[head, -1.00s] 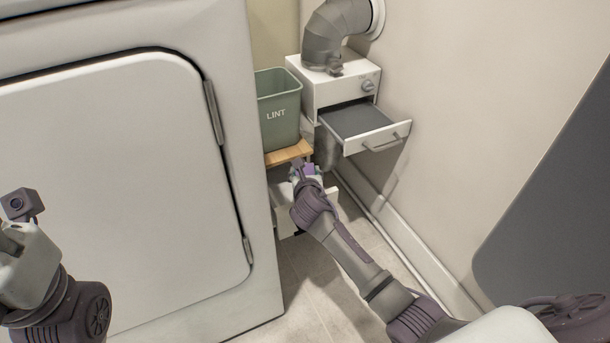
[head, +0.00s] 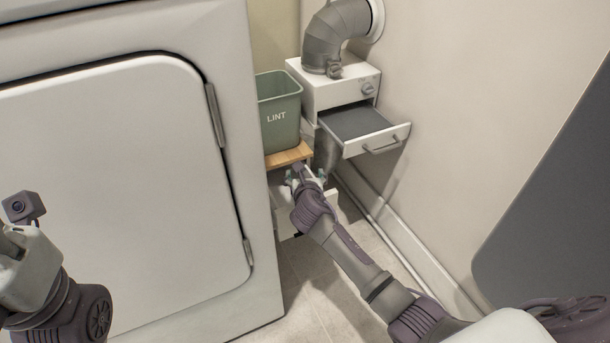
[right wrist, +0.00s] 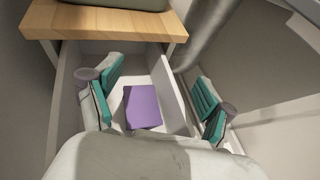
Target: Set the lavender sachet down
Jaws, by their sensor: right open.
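The lavender sachet (right wrist: 142,107), a purple block, lies on the pale floor of the open lower drawer (right wrist: 68,92) in the right wrist view. My right gripper (right wrist: 157,85) is open, with its teal-padded fingers spread to either side above the sachet and apart from it. In the head view my right gripper (head: 306,176) is at the drawer under the wooden top, and the sachet is hidden there. My left arm's wrist end (head: 28,265) is at the left edge, its fingers not seen.
A green LINT bin (head: 280,112) stands on the wooden top (head: 289,154) above the drawer. To the right, a white vent box (head: 325,92) has its grey-lined tray (head: 390,136) pulled out. The white dryer (head: 110,190) fills the left side.

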